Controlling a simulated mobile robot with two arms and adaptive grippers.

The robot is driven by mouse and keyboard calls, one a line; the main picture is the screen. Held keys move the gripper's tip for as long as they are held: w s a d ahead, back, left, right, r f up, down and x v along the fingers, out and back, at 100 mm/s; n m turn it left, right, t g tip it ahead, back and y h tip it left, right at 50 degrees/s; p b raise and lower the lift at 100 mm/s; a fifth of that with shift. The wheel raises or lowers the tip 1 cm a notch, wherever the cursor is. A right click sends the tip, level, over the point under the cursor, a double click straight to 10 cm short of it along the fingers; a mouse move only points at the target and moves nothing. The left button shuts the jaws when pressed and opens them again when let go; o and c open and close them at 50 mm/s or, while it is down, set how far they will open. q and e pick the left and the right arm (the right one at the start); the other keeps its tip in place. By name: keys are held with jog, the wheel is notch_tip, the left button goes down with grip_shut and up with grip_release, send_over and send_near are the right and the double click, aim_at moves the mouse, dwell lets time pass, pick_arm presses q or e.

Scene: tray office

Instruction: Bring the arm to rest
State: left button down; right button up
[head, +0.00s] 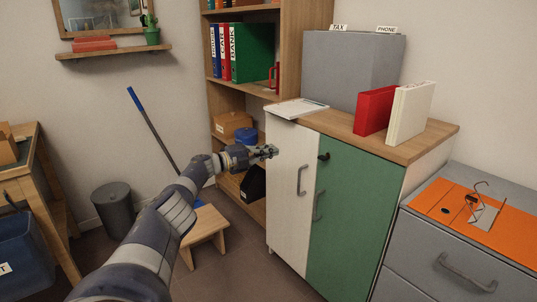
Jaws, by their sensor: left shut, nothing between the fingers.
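My left arm reaches in from the bottom left of the head view. My left gripper (270,152) is shut with nothing in it. It is in front of the upper part of the cabinet's white door (290,220), close to it in the picture; I cannot tell whether it touches. My right gripper is not in view.
The cabinet also has a green door (345,225). A red binder (375,110), a white binder (410,113) and a grey file box (352,65) stand on top. A wooden stool (205,226) and a grey bin (114,208) stand on the floor. A grey drawer unit (455,262) is at right.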

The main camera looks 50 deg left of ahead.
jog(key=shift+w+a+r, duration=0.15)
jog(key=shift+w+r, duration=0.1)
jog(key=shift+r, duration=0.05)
